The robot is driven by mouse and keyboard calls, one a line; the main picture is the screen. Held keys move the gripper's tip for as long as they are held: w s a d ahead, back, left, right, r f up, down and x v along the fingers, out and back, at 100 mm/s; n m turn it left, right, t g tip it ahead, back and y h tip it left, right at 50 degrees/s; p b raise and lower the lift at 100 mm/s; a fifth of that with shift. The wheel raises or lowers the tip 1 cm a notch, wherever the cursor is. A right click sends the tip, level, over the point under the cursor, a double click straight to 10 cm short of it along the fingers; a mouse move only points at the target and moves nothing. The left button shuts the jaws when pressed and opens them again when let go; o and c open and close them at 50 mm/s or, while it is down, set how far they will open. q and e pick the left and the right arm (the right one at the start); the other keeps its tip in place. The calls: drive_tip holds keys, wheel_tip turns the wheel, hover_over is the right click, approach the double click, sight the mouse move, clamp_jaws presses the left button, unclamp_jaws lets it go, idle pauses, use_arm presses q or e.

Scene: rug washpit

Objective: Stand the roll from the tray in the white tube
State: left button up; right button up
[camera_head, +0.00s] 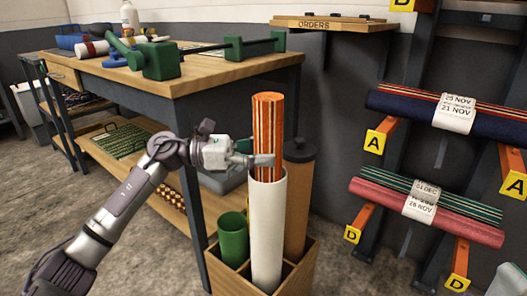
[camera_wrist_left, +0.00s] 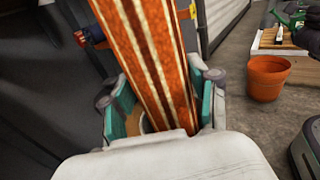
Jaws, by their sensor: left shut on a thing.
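The roll (camera_head: 268,120) is orange with dark red and cream stripes and stands upright. Its lower end is inside the mouth of the white tube (camera_head: 267,235), and its upper part rises above the rim. My left gripper (camera_head: 262,161) is shut on the roll just above the tube's rim. In the left wrist view the striped roll (camera_wrist_left: 150,60) runs between the two teal finger pads. How deep the roll sits in the tube is hidden by the tube's wall. The tray cannot be made out for certain.
A wooden divided box (camera_head: 302,268) holds the white tube, a green tube (camera_head: 233,240) and a brown capped tube (camera_head: 298,195). A workbench (camera_head: 190,85) with green clamps stands behind. Rug rolls lie on a rack (camera_head: 400,150) at right. An orange pot (camera_wrist_left: 268,78) stands on the floor.

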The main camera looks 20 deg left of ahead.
use_arm(q)
drive_tip(key=o, duration=1.6)
drive_tip(key=shift+r, duration=0.1)
drive_tip(key=shift+o, duration=0.4)
drive_tip(key=v, duration=1.2)
drive_tip(key=shift+d, duration=0.1)
